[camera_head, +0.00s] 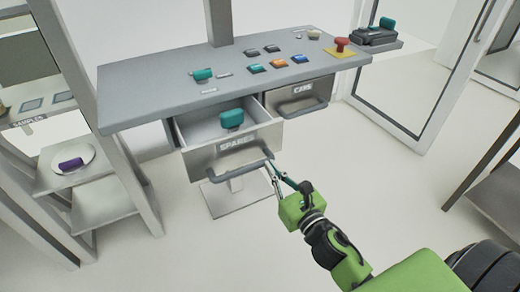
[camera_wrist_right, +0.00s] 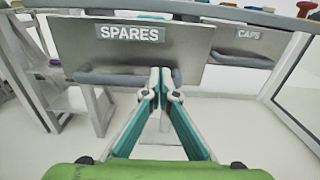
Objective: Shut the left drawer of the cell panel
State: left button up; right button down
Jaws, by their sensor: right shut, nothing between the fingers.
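The left drawer (camera_head: 230,150), labelled SPARES, stands pulled out under the cell panel (camera_head: 190,95). A teal object (camera_head: 232,118) lies inside it. Its grey handle (camera_head: 236,168) runs along the lower front. My right gripper (camera_head: 270,168) is shut and empty, with its fingertips at the right end of that handle. In the right wrist view, the closed fingertips (camera_wrist_right: 160,72) overlap the handle (camera_wrist_right: 115,78) below the SPARES label; I cannot tell whether they touch it. My left gripper is not in view.
The right drawer (camera_head: 300,95), labelled CAPS, is beside the left one and looks shut. The panel top carries several coloured buttons and a red emergency knob (camera_head: 342,43). A shelf (camera_head: 100,210) with a purple object on a plate stands at left. The floor in front is clear.

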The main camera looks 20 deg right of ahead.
aim_at(255, 146)
jog(key=w+p, duration=0.1)
jog(key=w, duration=0.6)
jog(key=shift+w+a, duration=0.15)
jog(key=shift+w, duration=0.15)
jog(key=shift+w, duration=0.1)
jog(key=w+b, duration=0.1)
jog(key=w, duration=0.6)
jog(key=w+b, duration=0.1)
jog(key=w, duration=0.7)
jog(key=shift+w+a+f+b, duration=0.1)
jog(key=shift+w+a+b, duration=0.15)
jog(key=shift+b, duration=0.1)
jog(key=shift+w, duration=0.25)
jog(key=shift+r, duration=0.2)
jog(key=shift+d+r, duration=0.1)
jog(key=shift+r, duration=0.1)
